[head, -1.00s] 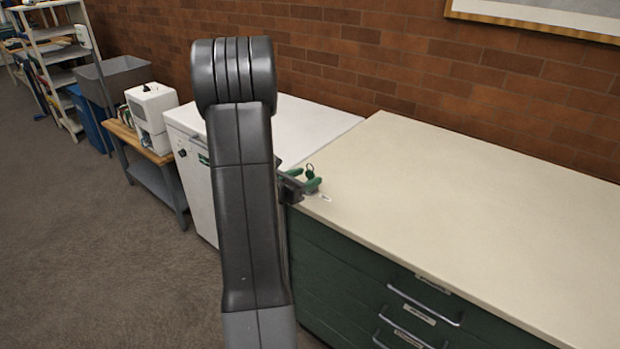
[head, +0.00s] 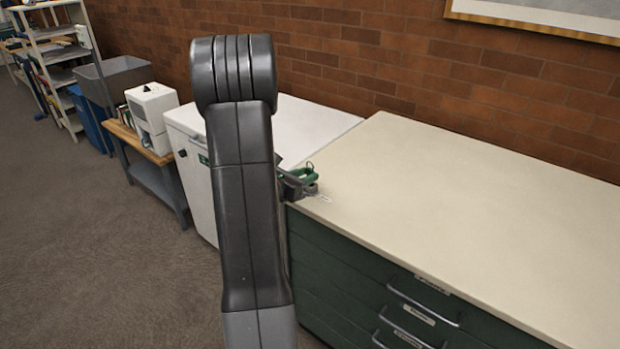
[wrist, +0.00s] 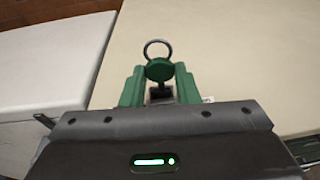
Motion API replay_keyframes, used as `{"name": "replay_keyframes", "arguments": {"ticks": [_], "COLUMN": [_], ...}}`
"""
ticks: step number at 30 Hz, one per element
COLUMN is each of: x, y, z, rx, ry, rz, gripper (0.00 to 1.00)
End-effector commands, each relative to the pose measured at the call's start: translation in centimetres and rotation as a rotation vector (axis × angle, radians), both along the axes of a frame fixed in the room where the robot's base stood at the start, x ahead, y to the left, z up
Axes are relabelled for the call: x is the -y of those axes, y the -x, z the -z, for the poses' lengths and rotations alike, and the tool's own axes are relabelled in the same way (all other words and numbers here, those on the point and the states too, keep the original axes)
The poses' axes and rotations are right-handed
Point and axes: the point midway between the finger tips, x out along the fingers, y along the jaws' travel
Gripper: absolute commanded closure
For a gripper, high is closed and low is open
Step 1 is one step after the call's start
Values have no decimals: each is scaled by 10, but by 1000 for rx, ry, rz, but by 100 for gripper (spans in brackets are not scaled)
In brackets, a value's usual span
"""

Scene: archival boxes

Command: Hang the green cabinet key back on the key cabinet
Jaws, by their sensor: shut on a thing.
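The green cabinet key (wrist: 159,70) has a round green head with a dark metal ring standing up from it. My gripper (wrist: 159,90) has green fingers and is shut on the key, with the head and ring showing above the fingertips. In the head view my gripper (head: 302,182) is at the near left corner of the cream countertop, and my own arm hides part of it. The key's lower part is hidden between the fingers. I cannot tell whether the key still touches the countertop. No key cabinet is seen in either view.
The cream countertop (head: 450,190) tops dark green drawers (head: 370,270) and is otherwise clear. A small white label (head: 324,198) lies by my gripper. A white chest-like unit (head: 300,125) adjoins on the left. A brick wall stands behind. Carpet at left is open.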

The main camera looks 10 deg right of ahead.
Motion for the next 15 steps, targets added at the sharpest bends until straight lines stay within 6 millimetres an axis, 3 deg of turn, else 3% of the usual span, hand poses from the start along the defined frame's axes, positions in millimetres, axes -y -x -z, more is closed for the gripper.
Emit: {"name": "replay_keyframes", "arguments": {"ticks": [15], "x": [0], "y": [0], "z": [-22], "rx": [1], "ry": [-1], "rz": [-1], "gripper": [91]}}
